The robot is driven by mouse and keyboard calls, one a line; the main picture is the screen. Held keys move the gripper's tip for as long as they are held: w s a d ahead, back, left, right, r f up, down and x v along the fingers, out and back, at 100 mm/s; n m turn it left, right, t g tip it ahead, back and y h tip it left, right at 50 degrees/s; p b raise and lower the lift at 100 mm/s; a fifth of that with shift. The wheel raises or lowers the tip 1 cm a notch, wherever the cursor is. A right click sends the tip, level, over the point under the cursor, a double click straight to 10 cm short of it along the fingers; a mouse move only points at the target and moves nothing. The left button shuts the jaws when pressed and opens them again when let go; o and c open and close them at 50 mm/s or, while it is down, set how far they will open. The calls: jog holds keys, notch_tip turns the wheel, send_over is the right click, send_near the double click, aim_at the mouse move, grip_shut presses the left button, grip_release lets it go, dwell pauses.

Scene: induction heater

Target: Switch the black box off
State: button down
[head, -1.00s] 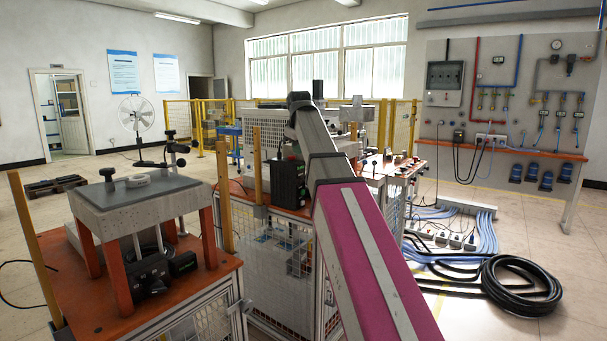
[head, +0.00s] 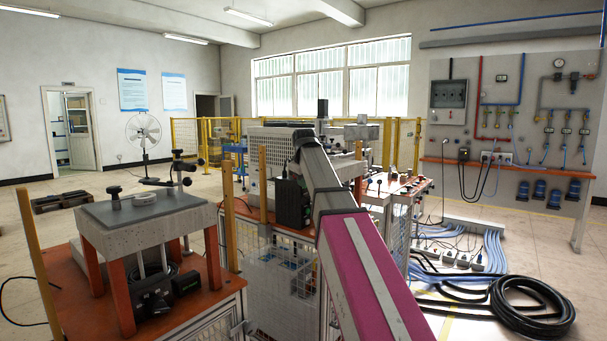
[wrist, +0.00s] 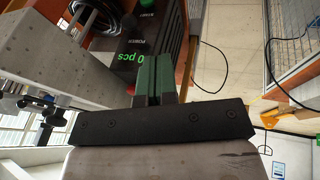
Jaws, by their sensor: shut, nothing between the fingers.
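The black box (wrist: 147,48) fills the upper middle of the wrist view, seen close up and tilted. It has a green "0 pcs" display, a "POWER" label, a "START" label and a green button near the top edge. My gripper (wrist: 153,62) shows as two green fingers shut together, empty, in front of the box's face. I cannot tell whether the fingertips touch it. The gripper is hidden in the head view. That view shows a black box (head: 293,203) beside my arm and low black units (head: 153,298) under the left stand; I cannot tell which one the wrist sees.
A grey slab (wrist: 60,55) stands close left of the box in the wrist view, with a coiled cable (wrist: 95,14) above. In the head view a stand with a grey top (head: 145,212) is on an orange bench. A black hose coil (head: 530,305) lies on the floor at right.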

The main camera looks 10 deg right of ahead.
jog(key=w+d+f, duration=0.2)
jog(key=w+f, duration=0.1)
jog(key=f, duration=0.2)
jog(key=shift+w+d, duration=0.2)
jog(key=shift+d, duration=0.1)
jog(key=shift+s+d+f+t+y, duration=0.2)
jog(key=shift+s+f+t+y, duration=0.1)
jog(key=shift+t+y, duration=0.25)
dwell(0.4)
jog(key=t+y, duration=0.1)
jog(key=f+t+y, duration=0.1)
jog(key=d+f+m+t+y, duration=0.1)
jog(key=t, duration=0.1)
jog(key=shift+s, duration=0.35)
jog(key=shift+r, duration=0.1)
jog(key=shift+r, duration=0.65)
